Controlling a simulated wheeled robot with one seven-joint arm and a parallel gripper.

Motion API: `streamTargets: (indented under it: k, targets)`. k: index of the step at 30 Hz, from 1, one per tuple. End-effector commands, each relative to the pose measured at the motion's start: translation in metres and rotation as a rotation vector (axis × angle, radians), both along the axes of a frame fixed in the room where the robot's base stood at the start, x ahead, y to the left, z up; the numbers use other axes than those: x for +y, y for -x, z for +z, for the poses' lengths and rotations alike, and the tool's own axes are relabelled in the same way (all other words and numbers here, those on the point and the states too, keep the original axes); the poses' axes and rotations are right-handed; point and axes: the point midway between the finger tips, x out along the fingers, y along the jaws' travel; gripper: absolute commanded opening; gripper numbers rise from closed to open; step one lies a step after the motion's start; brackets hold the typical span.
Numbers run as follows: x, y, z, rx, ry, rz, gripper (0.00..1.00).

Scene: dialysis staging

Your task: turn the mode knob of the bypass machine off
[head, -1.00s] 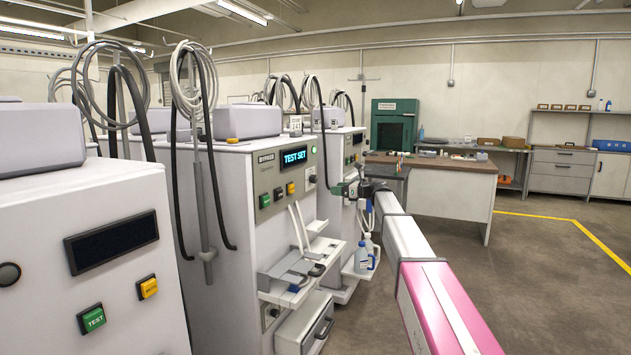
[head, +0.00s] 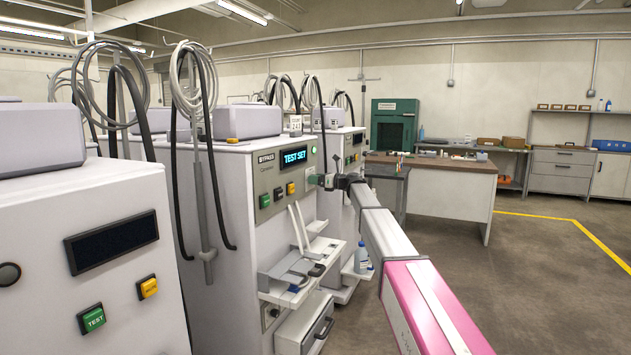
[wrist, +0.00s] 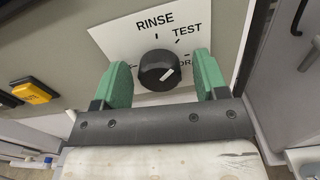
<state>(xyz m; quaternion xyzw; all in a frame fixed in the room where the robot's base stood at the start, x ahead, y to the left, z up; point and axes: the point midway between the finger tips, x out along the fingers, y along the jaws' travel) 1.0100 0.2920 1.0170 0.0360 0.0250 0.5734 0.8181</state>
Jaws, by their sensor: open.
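The bypass machine (head: 225,185) is a white cabinet whose lit display (head: 294,157) reads TEST SET. Its mode knob (wrist: 158,71) is round and black, on a white label plate (wrist: 140,35) in the wrist view. RINSE and TEST are readable; a label at right is partly covered, and the left one is hidden by a finger. In the head view my gripper (head: 322,181) hides the knob.
A shelf (head: 290,275) with white holders juts out below. Another machine (head: 350,150) stands close behind. Open floor (head: 540,290) lies to the right.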

Motion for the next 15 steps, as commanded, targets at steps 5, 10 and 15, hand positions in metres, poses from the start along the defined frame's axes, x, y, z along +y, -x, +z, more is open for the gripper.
streamTargets:
  k: [5, 10, 15]
  targets:
    - [0.0044, -0.0014, -0.0002, 0.000, 0.000, 0.000, 0.67]
    - [0.0040, -0.0011, -0.0002, 0.000, 0.000, 0.000, 0.54]
    - [0.0039, -0.0011, -0.0002, 0.000, 0.000, 0.000, 0.17]
